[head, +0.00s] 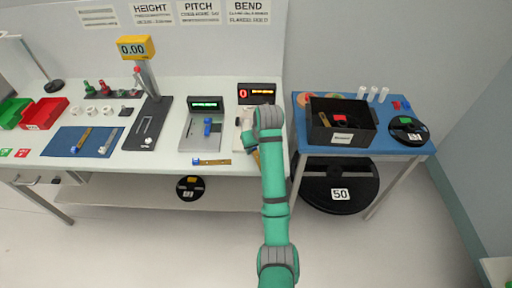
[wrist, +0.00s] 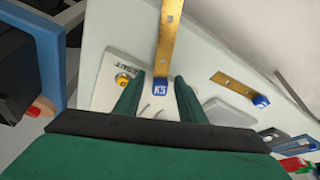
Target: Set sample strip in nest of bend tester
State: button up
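A brass strip with a blue K5 tag (wrist: 162,55) shows in the wrist view, its tag between my fingertips and its far end cut off by the frame. In the head view a bit of it (head: 255,155) shows beside my gripper. My gripper (wrist: 159,80) is open, with a visible gap on each side of the tag. The bend tester's display (head: 257,92) reads a red 0. Its white base (head: 242,144) is largely behind my arm; in the wrist view the base (wrist: 105,75) carries a yellow knob. I cannot tell whether the strip sits in the nest.
Another brass strip (head: 212,162) lies at the bench's front edge, left of my arm. The pitch station (head: 203,140) and height station (head: 148,125) stand further left. A blue mat (head: 60,142) holds another strip. A black bin (head: 312,125) stands on the blue side table (head: 400,149).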

jog(key=shift+r, duration=0.1)
jog(key=shift+r, duration=0.25)
jog(key=v, duration=1.2)
jog(key=shift+s+a, duration=0.1)
jog(key=shift+a, duration=0.05)
dwell(0.4)
